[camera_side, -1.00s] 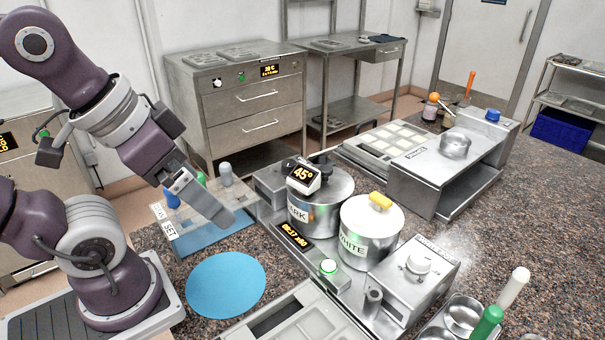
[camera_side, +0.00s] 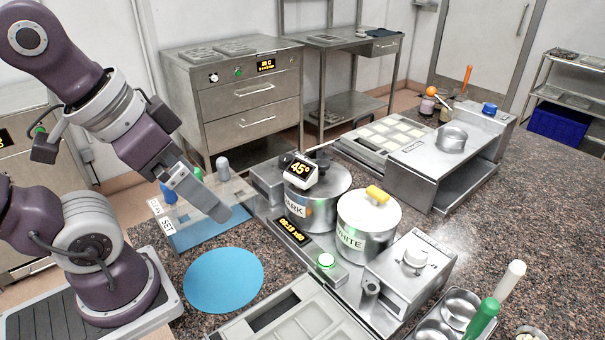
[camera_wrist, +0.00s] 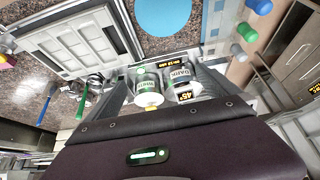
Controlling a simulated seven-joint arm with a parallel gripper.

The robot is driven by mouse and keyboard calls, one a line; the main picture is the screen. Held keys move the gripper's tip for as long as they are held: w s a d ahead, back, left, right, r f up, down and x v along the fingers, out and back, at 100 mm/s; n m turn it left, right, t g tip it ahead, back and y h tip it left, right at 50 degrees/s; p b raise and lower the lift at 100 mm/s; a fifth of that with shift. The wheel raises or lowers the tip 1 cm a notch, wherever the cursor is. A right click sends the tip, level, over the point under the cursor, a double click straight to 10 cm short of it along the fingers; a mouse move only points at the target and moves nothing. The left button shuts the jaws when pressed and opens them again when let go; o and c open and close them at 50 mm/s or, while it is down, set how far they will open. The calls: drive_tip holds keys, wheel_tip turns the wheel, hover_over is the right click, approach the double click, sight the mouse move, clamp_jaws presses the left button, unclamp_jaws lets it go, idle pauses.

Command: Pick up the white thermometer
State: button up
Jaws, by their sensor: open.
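A small white-cased device with a black 45° display, which looks like the white thermometer (camera_side: 298,169), sits tilted at the near edge of the pot marked DARK (camera_side: 316,208). In the wrist view the thermometer (camera_wrist: 187,96) shows upside down beside the WHITE pot. My gripper (camera_side: 222,213) is open, pointing down and right, and apart from the thermometer, to its left. It hangs over or beside the blue-floored rack. Its fingertips overlap in the side view, and nothing shows between them. Any probe below the display is hidden.
The WHITE pot (camera_side: 367,226), with a yellow-handled lid, stands right of the DARK pot. The rack (camera_side: 208,236) holds coloured knobs. A blue disc (camera_side: 224,280) lies in front, near a mould tray (camera_side: 300,318). A metal stand (camera_side: 440,165) is behind. Open counter lies to the right.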

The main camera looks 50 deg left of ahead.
drive_tip(key=shift+c, duration=0.3)
drive_tip(key=c, duration=0.3)
drive_tip(key=n+g, duration=0.2)
drive_tip(key=g, duration=0.4)
hover_over(301, 168)
drive_tip(key=f, duration=0.3)
drive_tip(key=shift+w+a+f, duration=0.35)
drive_tip(key=shift+w+a, duration=0.05)
drive_tip(key=f, duration=0.7)
drive_tip(key=shift+s+d, duration=0.4)
